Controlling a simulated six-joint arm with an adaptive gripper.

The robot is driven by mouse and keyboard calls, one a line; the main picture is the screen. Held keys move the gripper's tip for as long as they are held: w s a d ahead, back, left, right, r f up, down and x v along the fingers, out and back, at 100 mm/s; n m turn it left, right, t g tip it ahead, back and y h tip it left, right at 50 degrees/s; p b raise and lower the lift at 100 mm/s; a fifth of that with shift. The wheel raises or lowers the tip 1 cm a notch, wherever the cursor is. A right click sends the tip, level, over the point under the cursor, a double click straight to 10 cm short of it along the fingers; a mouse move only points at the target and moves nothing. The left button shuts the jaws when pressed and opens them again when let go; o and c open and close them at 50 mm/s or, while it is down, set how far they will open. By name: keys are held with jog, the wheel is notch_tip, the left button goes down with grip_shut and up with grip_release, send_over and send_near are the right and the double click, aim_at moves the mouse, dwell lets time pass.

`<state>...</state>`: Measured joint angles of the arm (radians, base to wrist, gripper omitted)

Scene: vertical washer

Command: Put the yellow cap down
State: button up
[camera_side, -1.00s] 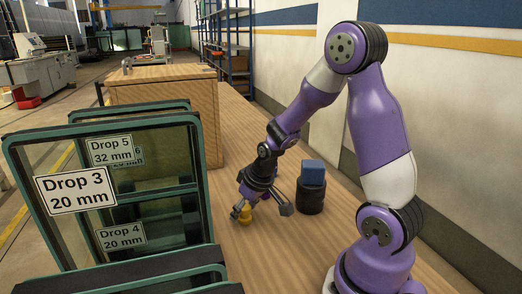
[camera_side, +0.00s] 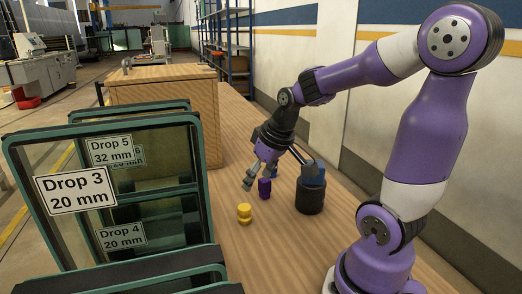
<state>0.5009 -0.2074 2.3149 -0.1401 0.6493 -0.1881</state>
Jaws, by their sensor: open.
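The yellow cap (camera_side: 244,214) stands on the wooden table, clear of my gripper. It looks like a short stepped piece with a narrower waist. My gripper (camera_side: 280,177) is open and empty, above and behind the cap to its right. Its left finger hangs above the cap with a gap between them. Its right finger reaches in front of the blue block on the black cylinder.
A small purple piece (camera_side: 264,188) is below my gripper, right of the cap. A black cylinder (camera_side: 310,194) with a blue block (camera_side: 314,170) stands further right. Glass-panelled frames with drop labels (camera_side: 76,190) stand left. A wooden box (camera_side: 165,110) is behind.

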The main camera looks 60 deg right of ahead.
jog(key=s+a+r+n, duration=0.1)
jog(key=s+a+r, duration=0.1)
jog(key=a, duration=0.3)
jog(key=s+a+r+n+t+y, duration=0.1)
jog(key=s+a+r, duration=0.2)
jog(key=a, duration=0.2)
jog(key=shift+s+a, duration=0.15)
jog(key=shift+a, duration=0.2)
